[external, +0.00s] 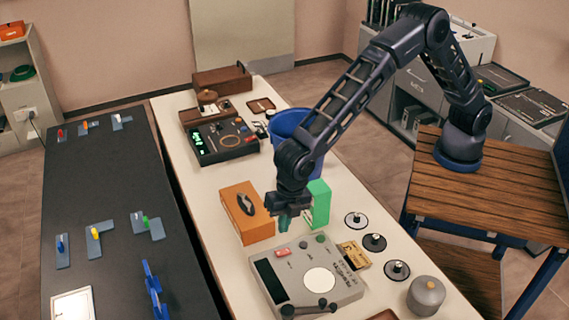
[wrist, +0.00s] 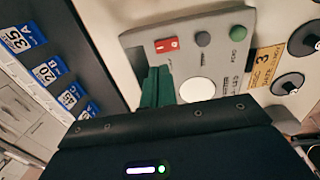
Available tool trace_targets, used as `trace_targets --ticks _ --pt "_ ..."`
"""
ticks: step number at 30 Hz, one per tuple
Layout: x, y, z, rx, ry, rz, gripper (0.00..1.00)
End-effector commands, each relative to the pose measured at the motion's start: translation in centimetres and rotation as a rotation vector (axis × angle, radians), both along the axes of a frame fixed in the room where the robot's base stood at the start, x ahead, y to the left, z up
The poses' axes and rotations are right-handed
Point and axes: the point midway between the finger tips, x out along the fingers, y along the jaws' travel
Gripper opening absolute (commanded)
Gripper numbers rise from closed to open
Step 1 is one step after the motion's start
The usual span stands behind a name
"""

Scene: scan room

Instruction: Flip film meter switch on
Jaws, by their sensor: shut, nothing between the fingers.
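The film meter appears to be the grey device (external: 345,296) on the white table, with a dark display at its left, a pale disc and dark knobs. A red switch (external: 283,252) sits on its far edge; in the wrist view the red switch (wrist: 167,45) bears a small white mark. Its on or off state is too small to tell. My gripper (external: 284,222) is shut and empty, pointing down above the device's far edge, near the red switch. In the wrist view the green fingers (wrist: 157,86) are together, just below the switch in the picture. Contact is not visible.
An orange box (external: 246,225) and a green block (external: 319,203) stand close behind the gripper. Black discs (external: 374,242) and a grey weight (external: 426,295) lie right of the device. A blue bin (external: 288,124) is farther back. A dark table (external: 105,185) runs along the left.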

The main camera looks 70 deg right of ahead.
Motion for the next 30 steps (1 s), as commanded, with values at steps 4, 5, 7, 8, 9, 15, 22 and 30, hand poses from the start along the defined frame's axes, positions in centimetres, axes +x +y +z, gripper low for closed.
trace_targets --ticks 4,5,7,8,9,15,22,30 --pt "0.2 0.3 -2.8 -0.001 0.001 0.0 0.0" --pt "0.2 0.4 -3.3 -0.001 0.001 0.0 0.0" --pt "0.4 0.5 -4.4 -0.001 0.001 0.0 0.0" --pt "0.4 0.5 -4.9 -0.002 0.001 0.001 0.0" --pt "0.5 0.6 -5.5 -0.001 0.001 0.001 0.0" --pt "0.7 0.8 -7.6 0.001 0.001 0.0 0.0" --pt "0.8 0.9 -8.4 0.002 -0.001 0.0 0.0" --pt "0.8 0.9 -8.4 0.002 0.0 -0.001 0.0"
